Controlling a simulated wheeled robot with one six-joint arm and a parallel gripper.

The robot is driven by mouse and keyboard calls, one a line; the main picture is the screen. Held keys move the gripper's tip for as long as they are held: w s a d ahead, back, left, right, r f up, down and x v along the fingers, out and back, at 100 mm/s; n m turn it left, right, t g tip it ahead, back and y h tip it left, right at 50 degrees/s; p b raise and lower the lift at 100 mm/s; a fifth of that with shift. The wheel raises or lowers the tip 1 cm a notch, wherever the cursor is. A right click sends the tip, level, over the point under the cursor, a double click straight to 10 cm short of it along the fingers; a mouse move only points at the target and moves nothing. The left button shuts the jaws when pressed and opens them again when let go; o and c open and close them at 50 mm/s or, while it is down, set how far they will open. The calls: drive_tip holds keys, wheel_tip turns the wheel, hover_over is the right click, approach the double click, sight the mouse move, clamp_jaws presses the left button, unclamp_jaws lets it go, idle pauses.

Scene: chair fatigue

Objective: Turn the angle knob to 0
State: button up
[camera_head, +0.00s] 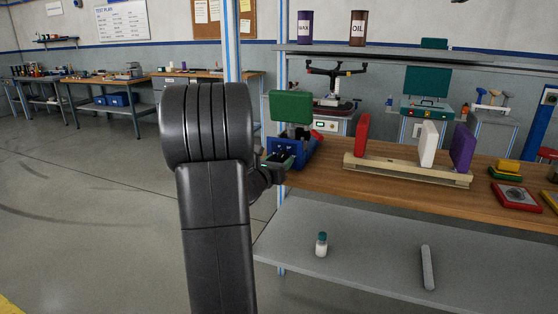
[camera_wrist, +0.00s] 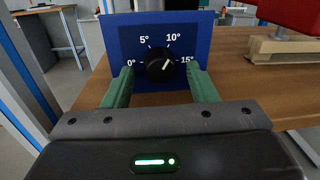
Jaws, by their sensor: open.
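The angle knob (camera_wrist: 160,65) is a round black dial on the dark front panel of a blue box (camera_wrist: 203,24). White labels 0°, 5°, 10° and 15° run around it from left to right, and its white pointer mark faces up and right, near 15°. My gripper (camera_wrist: 160,71) is open, with one green finger on each side of the knob and a visible gap on both sides. In the head view the blue box (camera_head: 300,153) stands at the left end of the workbench, with my gripper (camera_head: 277,160) in front of it; the knob is not visible there.
A green block (camera_head: 290,106) sits above the box. To its right, a wooden rack (camera_head: 400,170) holds red, white and purple pads. Beyond it are red and green plates (camera_head: 517,196). The lower shelf (camera_head: 370,255) holds a small bottle (camera_head: 321,244) and a grey rod (camera_head: 427,267).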

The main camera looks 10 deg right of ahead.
drive_tip(key=shift+w+d, duration=0.2)
drive_tip(key=shift+w, duration=0.05)
drive_tip(key=c, duration=1)
drive_tip(key=shift+f, duration=0.1)
